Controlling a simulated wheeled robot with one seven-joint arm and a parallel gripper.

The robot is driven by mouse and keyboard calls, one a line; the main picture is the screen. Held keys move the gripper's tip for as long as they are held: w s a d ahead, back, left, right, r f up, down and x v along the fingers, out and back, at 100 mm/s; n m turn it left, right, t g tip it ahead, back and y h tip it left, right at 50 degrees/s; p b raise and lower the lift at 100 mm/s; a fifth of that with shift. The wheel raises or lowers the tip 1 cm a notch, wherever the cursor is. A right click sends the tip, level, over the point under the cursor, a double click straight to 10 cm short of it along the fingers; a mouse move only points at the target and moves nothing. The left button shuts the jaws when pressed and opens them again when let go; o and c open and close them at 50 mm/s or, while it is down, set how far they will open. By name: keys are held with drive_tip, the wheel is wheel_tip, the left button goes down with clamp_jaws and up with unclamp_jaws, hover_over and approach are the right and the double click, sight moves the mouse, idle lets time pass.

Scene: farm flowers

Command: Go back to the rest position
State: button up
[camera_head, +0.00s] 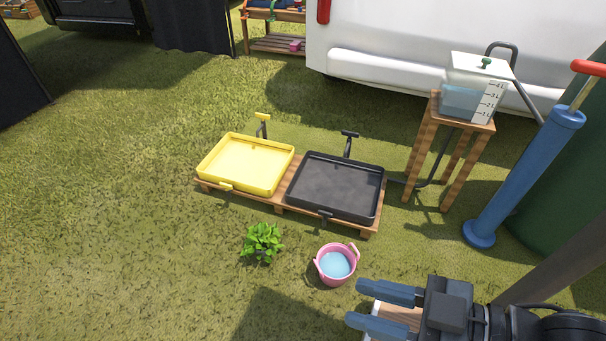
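My gripper (369,308) is at the lower right, with its two blue-grey fingers pointing left. The fingers are apart with nothing seen between them, over a white-edged thing with a wooden face (398,316) that the gripper partly hides. A pink bucket (335,264) with blue water stands on the grass just up and left of the fingers. A green leafy plant (262,241) is on the grass left of the bucket. A yellow tray (227,186) and a black tray (335,187) sit side by side on a low wooden pallet (236,198).
A wooden stand (448,137) at the right holds a clear water tank (468,93). A blue pump (525,178) with a red handle stands beside it. A white vehicle (420,45) and a wooden shelf (275,43) are at the back. The grass (110,210) at left is open.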

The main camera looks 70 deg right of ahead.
wheel_tip(320, 180, up, 24)
drive_tip(key=p, duration=2.3)
drive_tip(key=shift+r+p, duration=0.25)
drive_tip(key=shift+p, duration=0.15)
